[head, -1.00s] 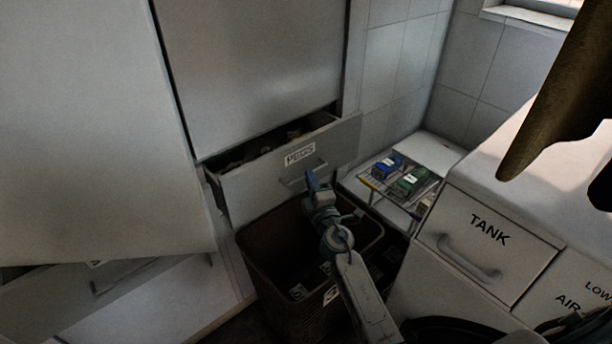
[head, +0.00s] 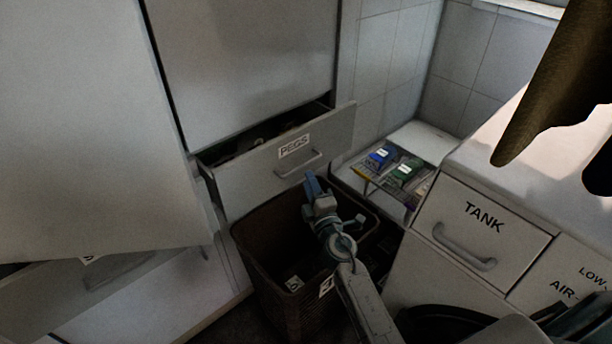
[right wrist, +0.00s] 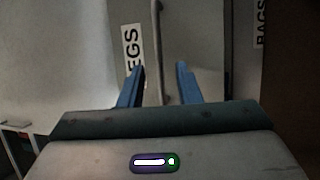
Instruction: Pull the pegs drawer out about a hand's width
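The pegs drawer (head: 245,178) stands partly open below a large cabinet door, its label PEGS (head: 294,146) on the front. Dim contents show behind its front. Its bar handle (head: 299,165) is below the label. My right gripper (head: 311,178) is just in front of and below the handle. In the right wrist view my right gripper (right wrist: 160,82) is open, and the handle (right wrist: 158,45) runs up between and beyond its blue fingers, with nothing gripped. My left gripper is not in view.
A brown basket (head: 262,262) stands below the drawer, under my right arm. A wire rack with blue and green boxes (head: 403,171) is to the right. The white TANK drawer (head: 480,232) is at right. A brown cloth (head: 545,85) hangs at upper right.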

